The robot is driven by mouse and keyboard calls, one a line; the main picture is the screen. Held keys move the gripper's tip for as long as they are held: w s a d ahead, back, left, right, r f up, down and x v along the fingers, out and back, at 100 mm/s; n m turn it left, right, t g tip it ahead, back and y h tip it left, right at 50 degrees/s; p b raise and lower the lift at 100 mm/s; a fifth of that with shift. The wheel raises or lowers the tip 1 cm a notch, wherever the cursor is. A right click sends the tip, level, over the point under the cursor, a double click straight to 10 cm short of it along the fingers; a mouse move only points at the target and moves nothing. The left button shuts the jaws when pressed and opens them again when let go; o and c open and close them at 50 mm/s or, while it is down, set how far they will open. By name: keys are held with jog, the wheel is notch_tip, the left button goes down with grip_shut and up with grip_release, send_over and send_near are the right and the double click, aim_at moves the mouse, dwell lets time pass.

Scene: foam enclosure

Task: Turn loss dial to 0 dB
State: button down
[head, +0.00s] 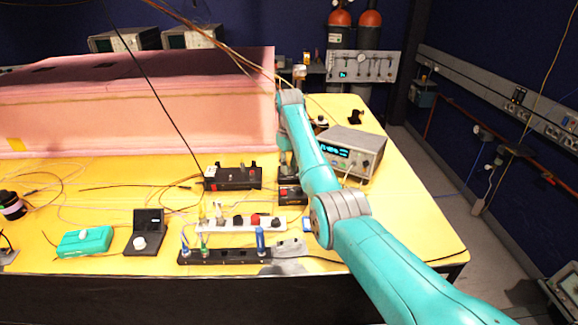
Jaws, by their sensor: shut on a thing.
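My teal arm reaches in from the bottom right, bends at a grey joint high up and points down at the table. My gripper (286,172), small and dark, is at its end, partly behind the arm link. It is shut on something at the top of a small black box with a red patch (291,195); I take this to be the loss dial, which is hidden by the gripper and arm. The dial's scale and setting cannot be read from here.
Left of the gripper are a black unit (233,178) and a white power strip (240,224). A grey instrument with a lit display (352,152) stands close on the right. A pink foam enclosure (140,100) fills the back left. Thin cables cross the yellow table (415,225).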

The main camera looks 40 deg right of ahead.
aim_at(289, 168)
jog(key=n, duration=1.4)
jog(key=shift+n, duration=0.4)
dwell(0.4)
jog(key=c, duration=0.9)
grip_release()
jog(key=shift+r, duration=3.75)
